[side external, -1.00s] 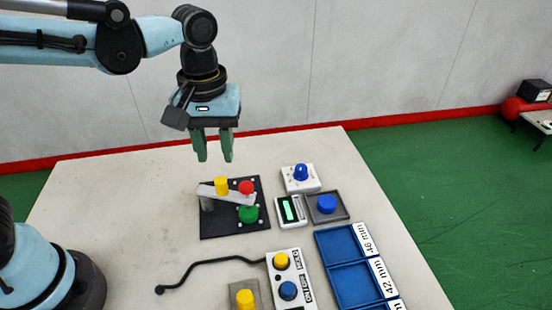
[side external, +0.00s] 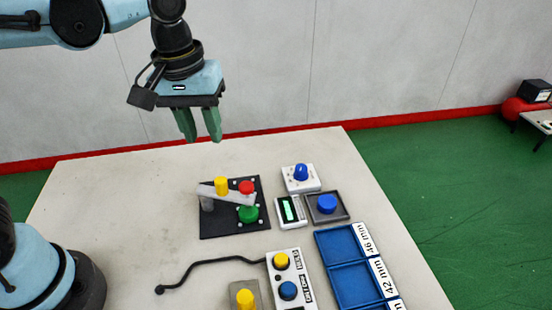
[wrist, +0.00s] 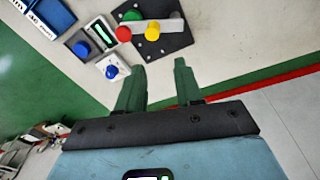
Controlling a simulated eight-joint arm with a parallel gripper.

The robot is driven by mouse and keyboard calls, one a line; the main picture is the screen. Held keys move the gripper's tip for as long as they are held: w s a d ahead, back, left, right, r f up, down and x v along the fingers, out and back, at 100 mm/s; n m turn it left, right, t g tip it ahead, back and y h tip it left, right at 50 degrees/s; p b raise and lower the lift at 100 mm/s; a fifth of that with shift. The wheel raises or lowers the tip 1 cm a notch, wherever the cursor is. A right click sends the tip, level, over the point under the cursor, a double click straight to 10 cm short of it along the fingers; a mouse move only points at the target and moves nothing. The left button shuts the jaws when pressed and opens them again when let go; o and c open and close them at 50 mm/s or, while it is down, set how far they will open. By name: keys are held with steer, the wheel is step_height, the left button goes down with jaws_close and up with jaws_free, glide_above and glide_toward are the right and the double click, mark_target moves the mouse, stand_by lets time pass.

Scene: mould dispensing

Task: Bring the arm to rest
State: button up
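In the wrist view my gripper (wrist: 160,85) also shows spread, empty fingers. Below it, in the side view, a black plate (side external: 225,222) carries a grey bar (side external: 228,194) with a yellow knob (side external: 221,184), a red knob (side external: 246,187) and a green knob (side external: 249,214).
A white unit with a blue dome (side external: 301,173), a small display box (side external: 290,211), a grey pad with a blue disc (side external: 327,203), a blue sorting tray (side external: 333,248), a white button box (side external: 278,247) and a grey block with a yellow knob (side external: 245,299) stand on the table. A black cable (side external: 205,262) lies at the front.

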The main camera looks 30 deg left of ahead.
steer(key=s+a+f+m+t, duration=0.2)
steer(key=a+f+m+t, duration=0.2)
steer(key=a, duration=0.4)
steer(key=shift+s+a+f+m+t, duration=0.15)
steer(key=shift+a+m+t, duration=0.15)
steer(key=shift+m+t, duration=0.55)
